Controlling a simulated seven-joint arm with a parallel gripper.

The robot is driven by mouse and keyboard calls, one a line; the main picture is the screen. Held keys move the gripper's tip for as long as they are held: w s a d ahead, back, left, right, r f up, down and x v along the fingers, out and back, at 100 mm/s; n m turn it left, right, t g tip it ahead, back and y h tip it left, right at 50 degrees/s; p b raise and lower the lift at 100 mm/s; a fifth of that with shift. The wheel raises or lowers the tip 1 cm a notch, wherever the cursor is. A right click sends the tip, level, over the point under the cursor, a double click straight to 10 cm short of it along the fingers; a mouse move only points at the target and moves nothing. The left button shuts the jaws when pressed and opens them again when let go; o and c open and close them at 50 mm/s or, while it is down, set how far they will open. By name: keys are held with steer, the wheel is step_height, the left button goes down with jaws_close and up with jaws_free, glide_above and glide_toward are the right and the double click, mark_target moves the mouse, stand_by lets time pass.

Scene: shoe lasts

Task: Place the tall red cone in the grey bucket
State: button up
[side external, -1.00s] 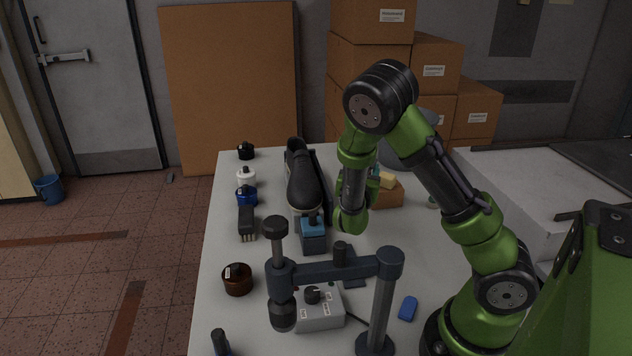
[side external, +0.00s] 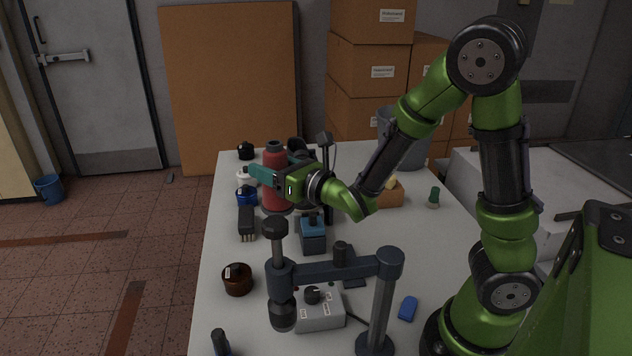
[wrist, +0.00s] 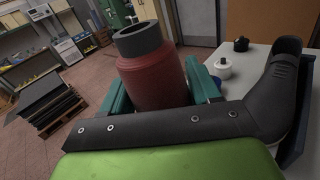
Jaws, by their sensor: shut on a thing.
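The tall red cone (side external: 275,180) has a dark grey top and stands roughly upright between the teal fingers of my gripper (side external: 268,175). My gripper is shut on it, reaching left across the table. The wrist view also shows the red cone (wrist: 152,80) between the fingers, slightly tilted in the picture. I cannot tell exactly how high its base is above the table. The grey bucket (side external: 419,140) stands at the back right of the table, partly hidden behind my arm.
A black shoe (wrist: 277,95) is behind the gripper, mostly hidden in the side view. Several small jars and a brush (side external: 246,222) line the left edge. A grey control box (side external: 318,308) and a post stand (side external: 380,300) are in front. An orange-brown block (side external: 388,195) sits before the bucket.

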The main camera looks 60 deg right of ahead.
steer(key=shift+a+r+y, duration=0.1)
steer(key=shift+a+y, duration=0.2)
steer(key=shift+a, duration=0.1)
steer(key=s+d+f+m+g+h, duration=0.2)
steer(key=d+m+g+h, duration=0.15)
steer(key=d+h, duration=0.4)
steer(key=s+d+f+m+g+h, duration=0.25)
steer(key=d+m+h, duration=0.25)
steer(key=d, duration=0.6)
steer(key=s+d+m+g+h, duration=0.3)
steer(key=s+m+g+h, duration=0.1)
steer(key=s+g, duration=0.15)
steer(key=shift+m+t, duration=0.25)
steer(key=shift+s+a+f, duration=0.1)
steer(key=shift+s+f, duration=0.1)
steer(key=shift+f, duration=2.5)
steer(key=shift+s+a+f, duration=0.1)
steer(key=shift+s+f, duration=0.1)
steer(key=shift+f, duration=2.45)
steer(key=shift+f, duration=0.1)
steer(key=o, duration=1.3)
